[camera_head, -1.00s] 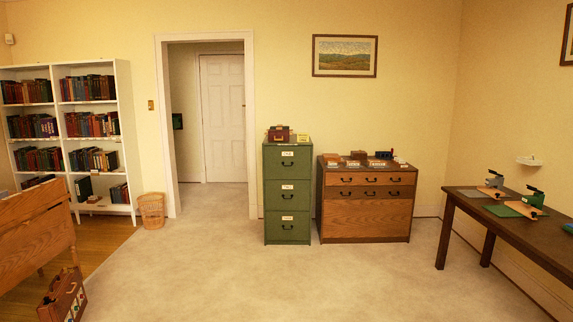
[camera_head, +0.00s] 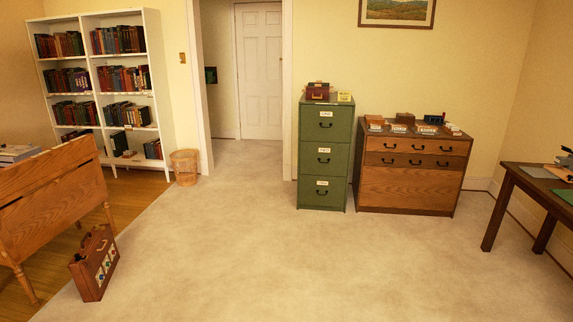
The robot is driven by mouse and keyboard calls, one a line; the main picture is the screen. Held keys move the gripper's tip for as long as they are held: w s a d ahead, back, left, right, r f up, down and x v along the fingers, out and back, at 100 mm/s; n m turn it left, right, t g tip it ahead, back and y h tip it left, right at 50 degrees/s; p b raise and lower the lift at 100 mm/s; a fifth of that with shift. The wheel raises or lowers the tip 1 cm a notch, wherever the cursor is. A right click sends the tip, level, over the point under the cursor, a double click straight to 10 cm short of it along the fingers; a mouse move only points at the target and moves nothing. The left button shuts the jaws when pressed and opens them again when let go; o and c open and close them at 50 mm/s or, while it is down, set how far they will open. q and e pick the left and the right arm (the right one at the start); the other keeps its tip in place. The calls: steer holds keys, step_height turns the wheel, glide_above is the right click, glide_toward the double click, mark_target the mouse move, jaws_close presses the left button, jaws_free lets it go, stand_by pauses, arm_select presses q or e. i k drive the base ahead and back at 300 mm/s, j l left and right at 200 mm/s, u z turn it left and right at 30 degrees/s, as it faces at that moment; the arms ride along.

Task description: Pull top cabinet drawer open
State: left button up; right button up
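A green filing cabinet (camera_head: 325,157) stands against the back wall, right of the doorway. It has three drawers, each with a white label and a dark handle, and all look shut. Its top drawer (camera_head: 326,124) is just under the cabinet top. A wider wooden cabinet (camera_head: 410,187) stands to its right, with rows of dark handles; its top drawer (camera_head: 418,145) also looks shut. Neither of my grippers is in view.
A brown case (camera_head: 94,264) stands on the floor beside a wooden desk (camera_head: 50,205) at left. A dark table (camera_head: 510,176) is at right. A wastebasket (camera_head: 184,167) stands by the bookshelf (camera_head: 105,85). The carpet (camera_head: 270,255) before the cabinets is clear.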

mark_target(332, 124)
steer(key=i+z, duration=0.4)
steer(key=i, duration=1.5)
steer(key=l, duration=0.1)
